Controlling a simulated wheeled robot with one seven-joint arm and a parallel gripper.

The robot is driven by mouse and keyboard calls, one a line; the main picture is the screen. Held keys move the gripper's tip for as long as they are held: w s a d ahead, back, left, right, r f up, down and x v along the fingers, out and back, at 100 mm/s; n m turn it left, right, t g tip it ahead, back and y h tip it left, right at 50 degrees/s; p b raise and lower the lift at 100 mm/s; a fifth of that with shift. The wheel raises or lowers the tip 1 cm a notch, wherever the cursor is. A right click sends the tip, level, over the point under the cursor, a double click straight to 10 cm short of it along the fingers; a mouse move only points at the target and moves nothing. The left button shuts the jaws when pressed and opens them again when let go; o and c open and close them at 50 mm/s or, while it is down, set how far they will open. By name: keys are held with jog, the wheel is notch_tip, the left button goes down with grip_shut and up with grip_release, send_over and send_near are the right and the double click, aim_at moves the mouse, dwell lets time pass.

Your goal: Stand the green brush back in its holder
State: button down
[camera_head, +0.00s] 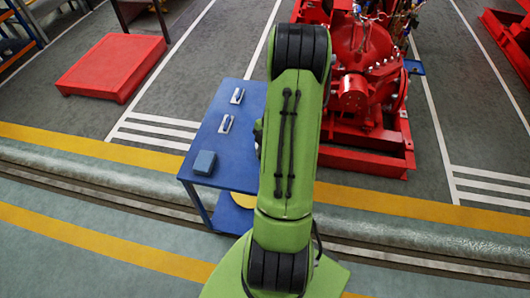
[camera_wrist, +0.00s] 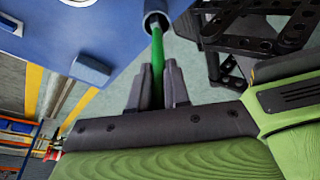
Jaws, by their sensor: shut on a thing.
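The green brush (camera_wrist: 158,52) shows in the wrist view as a green shaft between the two dark fingers of my gripper (camera_wrist: 156,68). My gripper is shut on it. The shaft's end appears to be at or inside that opening; I cannot tell how deep. In the head view my own arm hides the gripper, the brush and the holder.
A blue table (camera_head: 222,165) stands left of my arm, with a blue block (camera_head: 204,162) and two small silver items (camera_head: 237,96) (camera_head: 226,123) on it. A red pumpset (camera_head: 360,90) stands to the right. A red platform (camera_head: 112,66) lies at the far left.

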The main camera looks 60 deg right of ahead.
jog(key=shift+f+b, duration=1.25)
jog(key=shift+f, duration=0.1)
dwell(0.4)
jog(key=c, duration=1)
grip_release()
jog(key=shift+r+p, duration=3.15)
jog(key=shift+r, duration=1.4)
